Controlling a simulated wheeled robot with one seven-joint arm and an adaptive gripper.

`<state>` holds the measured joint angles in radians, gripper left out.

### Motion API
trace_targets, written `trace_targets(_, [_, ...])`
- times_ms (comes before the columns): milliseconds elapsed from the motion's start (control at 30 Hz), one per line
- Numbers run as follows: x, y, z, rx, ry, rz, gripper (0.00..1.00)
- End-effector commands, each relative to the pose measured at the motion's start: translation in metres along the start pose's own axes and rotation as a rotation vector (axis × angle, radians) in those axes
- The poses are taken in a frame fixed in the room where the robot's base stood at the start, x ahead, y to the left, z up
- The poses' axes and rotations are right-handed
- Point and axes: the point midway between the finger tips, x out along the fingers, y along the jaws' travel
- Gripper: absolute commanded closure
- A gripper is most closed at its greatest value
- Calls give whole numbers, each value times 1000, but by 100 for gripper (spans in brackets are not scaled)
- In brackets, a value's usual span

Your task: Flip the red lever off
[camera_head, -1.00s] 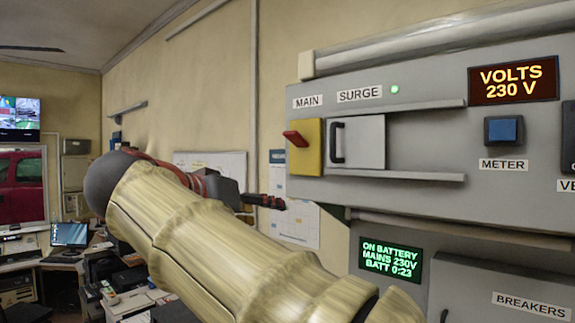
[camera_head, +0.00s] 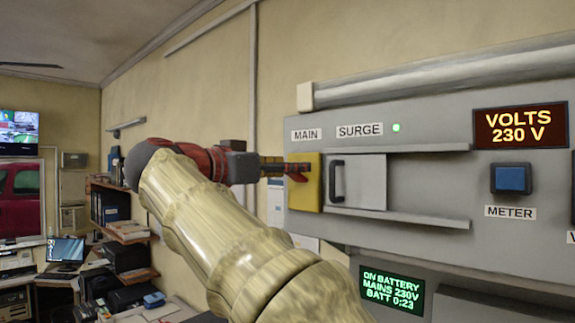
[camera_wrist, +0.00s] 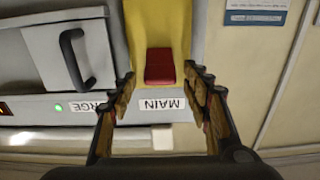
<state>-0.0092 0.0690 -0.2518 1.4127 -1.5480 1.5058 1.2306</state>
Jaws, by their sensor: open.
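The red lever (camera_wrist: 160,66) sits on a yellow plate (camera_wrist: 160,22) beside the MAIN label (camera_wrist: 162,104), which appears upside down in the wrist view. My gripper (camera_wrist: 162,76) is open and empty, with one finger on each side of the lever in that view. I cannot tell whether either finger touches it. In the head view, my gripper (camera_head: 284,168) is level with the yellow plate (camera_head: 306,190) and comes from its left.
A sliding grey cover (camera_head: 360,182) with a dark handle is right of the yellow plate, between two rails. A green light (camera_head: 396,127), blue METER button (camera_head: 510,179) and VOLTS display (camera_head: 520,127) are further right. Shelves (camera_head: 125,232) stand at left.

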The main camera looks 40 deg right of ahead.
Motion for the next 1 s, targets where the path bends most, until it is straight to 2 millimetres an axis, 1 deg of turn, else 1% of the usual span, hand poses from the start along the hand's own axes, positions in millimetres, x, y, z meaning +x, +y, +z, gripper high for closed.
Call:
trace_targets(100, [4,0,0,-1,0,1,52])
trace_targets(333, [4,0,0,-1,0,0,52])
trace_targets(1000, [4,0,0,-1,-1,0,90])
